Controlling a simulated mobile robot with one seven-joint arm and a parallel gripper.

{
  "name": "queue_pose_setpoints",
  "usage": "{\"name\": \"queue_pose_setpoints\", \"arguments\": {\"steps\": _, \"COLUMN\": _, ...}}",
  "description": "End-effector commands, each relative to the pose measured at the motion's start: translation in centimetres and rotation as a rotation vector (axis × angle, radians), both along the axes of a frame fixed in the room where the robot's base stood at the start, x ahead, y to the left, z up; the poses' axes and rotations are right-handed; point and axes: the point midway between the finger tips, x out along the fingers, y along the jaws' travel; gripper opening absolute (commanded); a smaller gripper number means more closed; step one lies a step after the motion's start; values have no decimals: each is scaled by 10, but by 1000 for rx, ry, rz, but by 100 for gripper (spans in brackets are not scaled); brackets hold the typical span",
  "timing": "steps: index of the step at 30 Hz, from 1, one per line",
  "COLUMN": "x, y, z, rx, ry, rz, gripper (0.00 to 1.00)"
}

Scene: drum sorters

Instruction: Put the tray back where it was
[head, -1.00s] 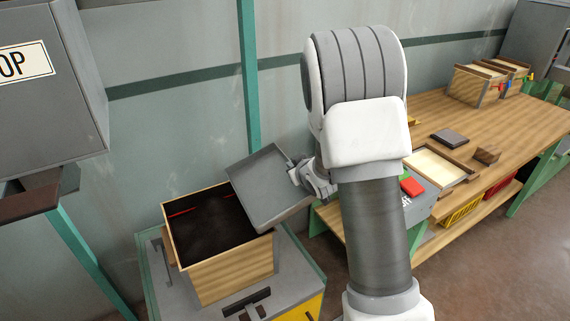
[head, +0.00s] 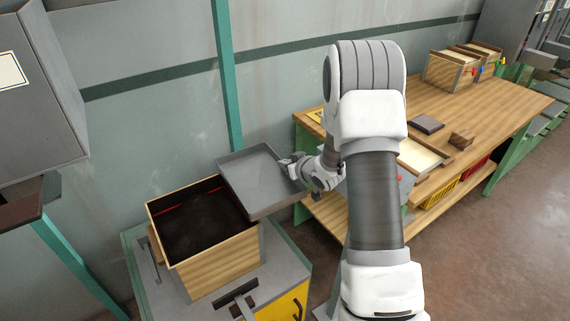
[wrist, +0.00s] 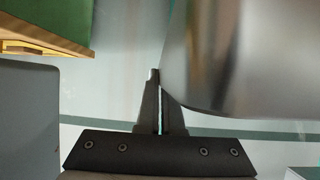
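The grey tray (head: 258,181) is a shallow square pan. In the head view it hangs in the air, tilted, beside the right rim of the wooden box. My gripper (head: 292,164) is at the tray's right edge and appears shut on it. In the wrist view the gripper's fingers (wrist: 157,100) are close together, with the blurred grey tray (wrist: 250,60) right at their tips. The tray's far underside is hidden.
An open wooden box (head: 205,268) with a dark inside stands on a grey cabinet (head: 290,262) at lower left. A wooden workbench (head: 485,115) on the right holds boxes and small blocks. A grey machine (head: 35,90) hangs at upper left.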

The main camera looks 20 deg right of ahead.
Motion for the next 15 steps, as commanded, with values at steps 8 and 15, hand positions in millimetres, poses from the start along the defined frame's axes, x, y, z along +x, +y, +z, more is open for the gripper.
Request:
{"name": "queue_pose_setpoints", "arguments": {"steps": 8, "x": 0, "y": 0, "z": 33, "rx": 0, "ry": -2, "rz": -1, "gripper": 0}}
{"name": "queue_pose_setpoints", "arguments": {"steps": 15, "x": 0, "y": 0, "z": 31, "rx": 0, "ry": -1, "rz": -1, "gripper": 0}}
